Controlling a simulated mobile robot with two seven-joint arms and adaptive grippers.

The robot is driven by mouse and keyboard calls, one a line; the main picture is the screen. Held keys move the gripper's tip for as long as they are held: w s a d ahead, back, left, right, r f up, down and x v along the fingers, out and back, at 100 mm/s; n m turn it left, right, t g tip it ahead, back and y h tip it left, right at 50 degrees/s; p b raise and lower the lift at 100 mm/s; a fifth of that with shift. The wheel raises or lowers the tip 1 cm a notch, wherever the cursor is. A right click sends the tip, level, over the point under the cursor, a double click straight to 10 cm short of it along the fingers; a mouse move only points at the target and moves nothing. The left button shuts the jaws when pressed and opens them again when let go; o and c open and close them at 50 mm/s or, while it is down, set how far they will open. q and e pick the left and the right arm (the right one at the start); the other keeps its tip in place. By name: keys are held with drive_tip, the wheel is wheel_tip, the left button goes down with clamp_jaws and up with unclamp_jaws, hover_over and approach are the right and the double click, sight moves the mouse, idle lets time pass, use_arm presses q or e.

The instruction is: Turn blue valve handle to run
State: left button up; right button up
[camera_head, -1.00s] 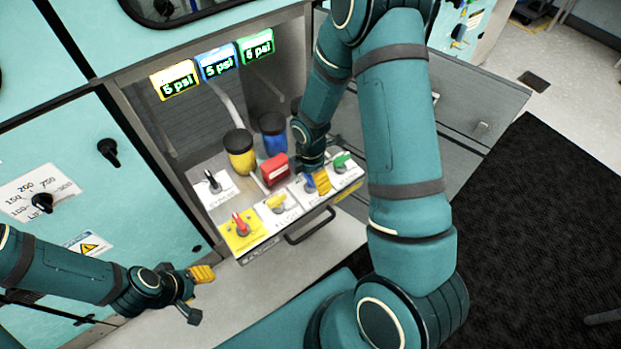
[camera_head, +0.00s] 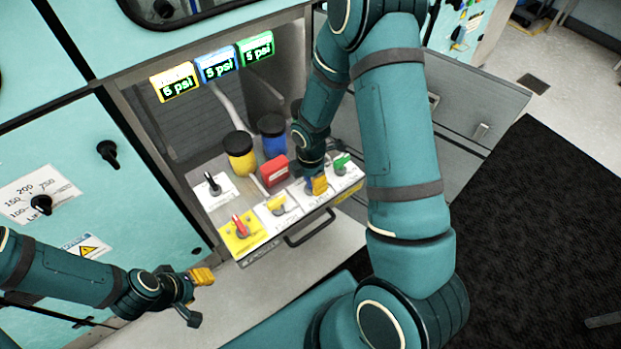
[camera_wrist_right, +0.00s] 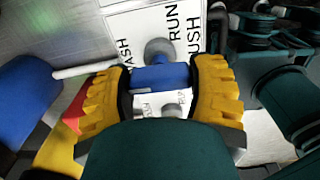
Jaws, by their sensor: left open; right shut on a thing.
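The blue valve handle (camera_wrist_right: 160,77) lies across the gap between the yellow fingers of my right gripper (camera_wrist_right: 163,88) in the right wrist view. The fingers are shut on it, one at each end. A grey round knob sits on the handle's upper edge, over a white label plate (camera_wrist_right: 128,28) reading "RUN" with partly cut-off words on either side. In the head view my right gripper (camera_head: 316,186) is down at the valve panel and hides most of the blue handle. My left gripper (camera_head: 196,297) is open and empty, low in front of the cabinet.
On the pulled-out panel are a red handle (camera_head: 240,225), a yellow handle (camera_head: 277,204), a green handle (camera_head: 341,162) and a black one (camera_head: 212,183). Yellow (camera_head: 240,160) and blue (camera_head: 274,140) black-capped jars and a red block (camera_head: 275,171) stand behind. Three displays read 5 psi.

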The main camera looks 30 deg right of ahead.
drive_tip(key=m, duration=0.4)
drive_tip(key=shift+b, duration=0.3)
drive_tip(key=m, duration=0.4)
drive_tip(key=shift+r+m, duration=0.1)
drive_tip(key=shift+m, duration=0.2)
drive_tip(key=m, duration=0.4)
drive_tip(key=shift+w+m, duration=0.1)
drive_tip(key=shift+m, duration=0.2)
drive_tip(key=m, duration=0.4)
drive_tip(key=shift+m, duration=0.4)
drive_tip(key=o, duration=1.2)
